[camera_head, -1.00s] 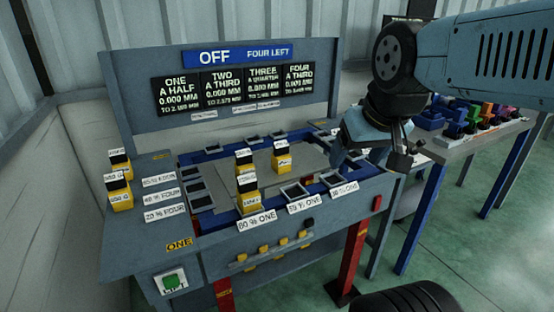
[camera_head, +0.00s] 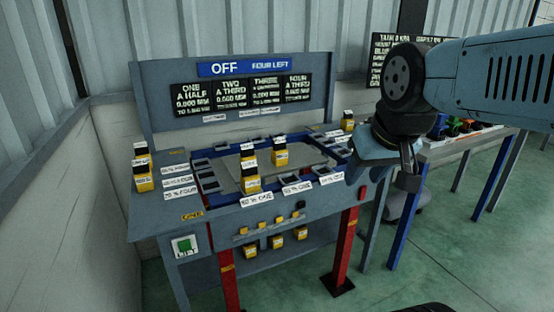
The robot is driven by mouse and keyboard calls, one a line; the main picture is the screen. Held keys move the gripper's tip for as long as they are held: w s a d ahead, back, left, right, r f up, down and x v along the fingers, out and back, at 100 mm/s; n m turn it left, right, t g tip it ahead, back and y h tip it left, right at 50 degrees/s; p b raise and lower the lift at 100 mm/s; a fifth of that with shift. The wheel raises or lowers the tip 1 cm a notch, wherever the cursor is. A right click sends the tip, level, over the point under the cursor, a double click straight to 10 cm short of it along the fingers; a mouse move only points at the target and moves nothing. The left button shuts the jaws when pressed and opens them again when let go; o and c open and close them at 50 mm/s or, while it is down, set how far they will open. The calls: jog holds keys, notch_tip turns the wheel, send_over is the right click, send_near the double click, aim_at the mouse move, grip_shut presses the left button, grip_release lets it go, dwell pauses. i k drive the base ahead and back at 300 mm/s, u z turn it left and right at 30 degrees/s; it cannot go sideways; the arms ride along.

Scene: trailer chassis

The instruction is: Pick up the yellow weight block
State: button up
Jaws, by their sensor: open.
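Several yellow weight blocks with black tops and white labels are on the grey test bench (camera_head: 160,232) in the head view. A yellow weight block (camera_head: 280,157) stands on the central plate, with another (camera_head: 251,182) nearer the front. Two more stand at the left end, the nearer one here (camera_head: 144,182). One yellow block (camera_head: 347,124) stands at the back right. I cannot tell which block the task means. My gripper (camera_head: 409,176) is open, beyond the bench's right end in the picture and apart from every block. My arm hides part of that end.
A lower shelf (camera_head: 225,265) holds more yellow blocks. A display board (camera_head: 235,90) reading "OFF FOUR LEFT" rises behind the bench. A second table (camera_head: 450,150) with coloured parts stands at right. Green floor (camera_head: 440,270) is open in front.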

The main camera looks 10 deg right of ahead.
aim_at(279, 154)
jog(key=i, duration=0.8)
jog(key=u, duration=0.6)
jog(key=i, duration=0.5)
jog(key=u, duration=0.3)
jog(key=k, duration=0.8)
jog(key=u, duration=0.2)
jog(key=i, duration=0.8)
jog(key=z, duration=0.1)
